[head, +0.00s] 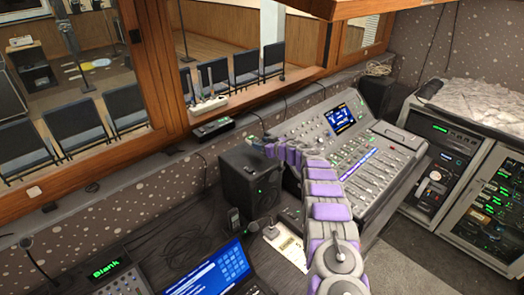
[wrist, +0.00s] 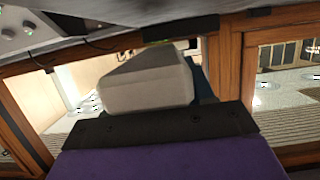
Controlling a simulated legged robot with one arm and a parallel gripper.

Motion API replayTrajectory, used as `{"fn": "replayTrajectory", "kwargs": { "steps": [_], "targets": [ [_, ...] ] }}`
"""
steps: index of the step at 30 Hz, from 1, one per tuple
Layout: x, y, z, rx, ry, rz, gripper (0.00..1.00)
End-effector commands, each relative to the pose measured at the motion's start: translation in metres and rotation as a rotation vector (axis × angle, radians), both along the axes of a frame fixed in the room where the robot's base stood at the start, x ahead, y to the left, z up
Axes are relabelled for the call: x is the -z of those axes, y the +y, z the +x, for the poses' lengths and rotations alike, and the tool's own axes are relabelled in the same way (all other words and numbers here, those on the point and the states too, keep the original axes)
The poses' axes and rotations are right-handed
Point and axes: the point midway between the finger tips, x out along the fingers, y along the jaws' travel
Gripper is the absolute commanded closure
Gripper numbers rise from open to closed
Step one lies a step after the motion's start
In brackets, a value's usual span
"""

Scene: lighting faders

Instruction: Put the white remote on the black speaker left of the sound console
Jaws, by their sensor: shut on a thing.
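The black speaker (head: 250,178) stands on the desk left of the sound console (head: 350,150). My arm reaches from the bottom of the head view toward the speaker, and my gripper (head: 264,144) is at the speaker's upper right, against its back edge in the picture. In the wrist view a pale grey-white block, the white remote (wrist: 148,85), sticks out beyond the dark edge of my gripper (wrist: 155,128), which is shut on it. The remote cannot be made out in the head view. Whether it touches the speaker cannot be told.
A wooden-framed window runs behind the desk, with a white item (head: 208,104) on its sill. A laptop (head: 208,275), a handset (head: 234,220) and a small mixer (head: 118,280) are in front. Equipment racks (head: 470,180) stand at the right.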

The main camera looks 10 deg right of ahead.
Motion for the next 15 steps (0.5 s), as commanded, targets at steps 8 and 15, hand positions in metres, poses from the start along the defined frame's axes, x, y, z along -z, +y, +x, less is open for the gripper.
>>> {"fn": "replayTrajectory", "kwargs": {
  "steps": [8, 15],
  "targets": [
    [0.026, 0.001, 0.002, 0.001, 0.005, 0.0, 0.82],
    [0.037, 0.001, 0.001, -0.001, 0.002, -0.001, 0.82]
  ]
}}
